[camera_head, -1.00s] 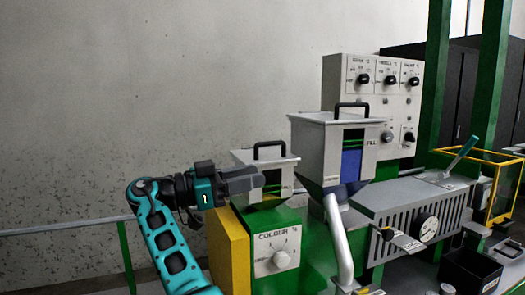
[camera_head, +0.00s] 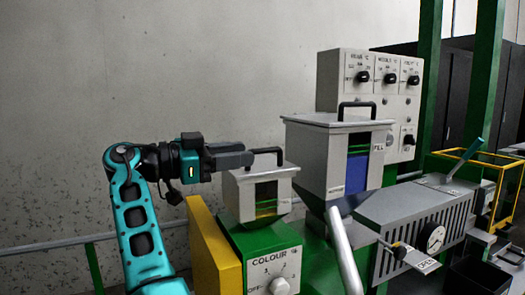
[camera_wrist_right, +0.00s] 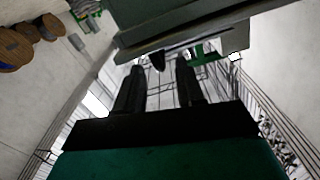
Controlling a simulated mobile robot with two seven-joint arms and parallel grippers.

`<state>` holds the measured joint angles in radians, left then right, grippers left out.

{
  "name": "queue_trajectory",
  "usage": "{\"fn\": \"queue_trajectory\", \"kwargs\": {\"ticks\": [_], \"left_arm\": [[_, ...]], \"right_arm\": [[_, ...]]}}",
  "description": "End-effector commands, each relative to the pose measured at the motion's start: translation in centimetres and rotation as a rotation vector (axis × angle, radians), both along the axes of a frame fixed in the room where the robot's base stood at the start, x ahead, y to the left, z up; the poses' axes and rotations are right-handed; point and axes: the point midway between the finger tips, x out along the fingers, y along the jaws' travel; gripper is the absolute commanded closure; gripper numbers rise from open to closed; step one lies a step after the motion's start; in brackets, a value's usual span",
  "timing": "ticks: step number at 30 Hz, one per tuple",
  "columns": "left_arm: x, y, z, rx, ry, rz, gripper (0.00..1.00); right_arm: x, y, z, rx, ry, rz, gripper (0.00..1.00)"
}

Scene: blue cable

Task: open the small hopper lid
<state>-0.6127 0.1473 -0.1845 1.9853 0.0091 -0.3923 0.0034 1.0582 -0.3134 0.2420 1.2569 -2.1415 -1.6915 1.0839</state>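The small hopper (camera_head: 232,195) is a grey box with a window, standing on the green machine at the left. Its lid (camera_head: 284,170) lies flat and closed on top, with a black arched handle (camera_head: 278,149).
A larger grey hopper (camera_head: 310,160) with its own black-handled lid stands close on the right. A control panel (camera_head: 335,95) with knobs is behind it. A yellow panel (camera_head: 214,250) and the colour dial (camera_head: 279,287) are below. Free wall space lies left and above.

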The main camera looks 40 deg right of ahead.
Motion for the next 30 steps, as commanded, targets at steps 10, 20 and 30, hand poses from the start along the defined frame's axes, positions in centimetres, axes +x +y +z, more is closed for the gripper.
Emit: {"fn": "queue_trajectory", "kwargs": {"ticks": [10, 20, 30], "left_arm": [[0.1, 0.2, 0.4, 0.003, -0.006, 0.002, 0.57], [0.0, 0.2, 0.4, 0.004, -0.006, 0.004, 0.57], [0.0, 0.3, 0.4, 0.003, -0.006, 0.004, 0.57]], "right_arm": [[-1.7, -5.1, 0.0, 0.000, 0.001, -0.001, 0.62], [-1.8, -5.7, 0.0, -0.001, 0.001, 0.001, 0.62], [-1.8, -5.7, 0.0, -0.001, 0.001, 0.001, 0.89]]}}
